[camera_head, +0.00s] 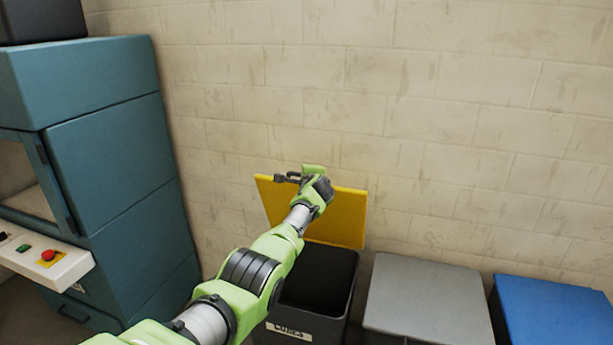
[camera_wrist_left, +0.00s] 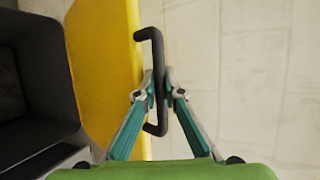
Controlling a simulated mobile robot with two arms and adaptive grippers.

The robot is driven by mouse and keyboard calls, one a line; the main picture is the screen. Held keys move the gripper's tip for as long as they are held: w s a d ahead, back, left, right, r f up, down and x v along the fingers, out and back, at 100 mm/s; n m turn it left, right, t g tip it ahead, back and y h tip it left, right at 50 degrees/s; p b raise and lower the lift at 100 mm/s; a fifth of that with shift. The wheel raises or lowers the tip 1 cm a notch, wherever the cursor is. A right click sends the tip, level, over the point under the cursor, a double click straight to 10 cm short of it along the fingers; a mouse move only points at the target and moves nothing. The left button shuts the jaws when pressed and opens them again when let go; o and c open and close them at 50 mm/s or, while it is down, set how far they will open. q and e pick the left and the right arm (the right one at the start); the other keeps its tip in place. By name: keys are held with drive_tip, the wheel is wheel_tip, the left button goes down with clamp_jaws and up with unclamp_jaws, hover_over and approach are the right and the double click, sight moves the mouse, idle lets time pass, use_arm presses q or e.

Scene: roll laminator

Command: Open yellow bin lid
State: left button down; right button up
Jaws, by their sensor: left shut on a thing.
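The yellow lid (camera_head: 345,217) stands raised, near upright, at the back of the black bin (camera_head: 322,291) by the wall in the head view. The bin's opening is uncovered and its inside is dark. My left gripper (camera_head: 288,178) is at the upper edge of the lid. In the left wrist view my left gripper (camera_wrist_left: 162,90) is shut on the black lid handle (camera_wrist_left: 150,35), with a finger on each side of the bar. The yellow lid (camera_wrist_left: 100,60) and the dark bin (camera_wrist_left: 30,90) lie left of the fingers there. My right gripper is not in view.
A grey-lidded bin (camera_head: 425,290) and a blue-lidded bin (camera_head: 555,310) stand to the right, lids down. A teal machine (camera_head: 115,150) with a red button (camera_head: 48,255) stands at the left. A block wall (camera_head: 400,110) is close behind the lid.

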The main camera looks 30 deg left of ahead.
use_arm(q)
drive_tip(key=shift+w, duration=0.25)
idle(0.4)
drive_tip(key=c, duration=2.1)
unclamp_jaws()
drive_tip(key=v, duration=1.2)
drive_tip(key=shift+w+r, duration=0.1)
drive_tip(key=shift+r, duration=0.05)
drive_tip(key=shift+c, duration=0.4)
